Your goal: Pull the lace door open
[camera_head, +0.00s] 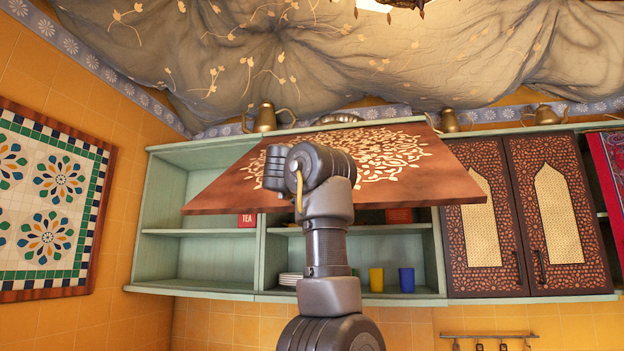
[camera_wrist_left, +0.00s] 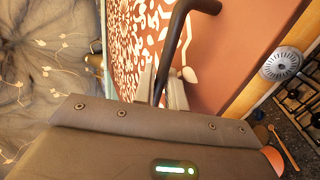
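The lace door (camera_head: 440,175) is a brown panel with a white lace pattern on the wall cabinet. It is tilted open, its lower edge swung out towards me, and the shelves below it show. In the left wrist view the same door (camera_wrist_left: 215,60) fills the middle, with a dark bar handle (camera_wrist_left: 177,40). My left gripper (camera_wrist_left: 162,90) has its two fingers closed around the lower part of this handle. In the head view my left arm stands in front of the door and hides the fingers and handle. My right gripper is in neither view.
The green cabinet (camera_head: 195,287) has open shelves with plates (camera_head: 290,279), a yellow cup (camera_head: 376,279) and a blue cup (camera_head: 407,279). Two patterned doors (camera_head: 560,210) are shut at right. Brass pots (camera_head: 265,118) stand on top under draped fabric (camera_head: 330,60).

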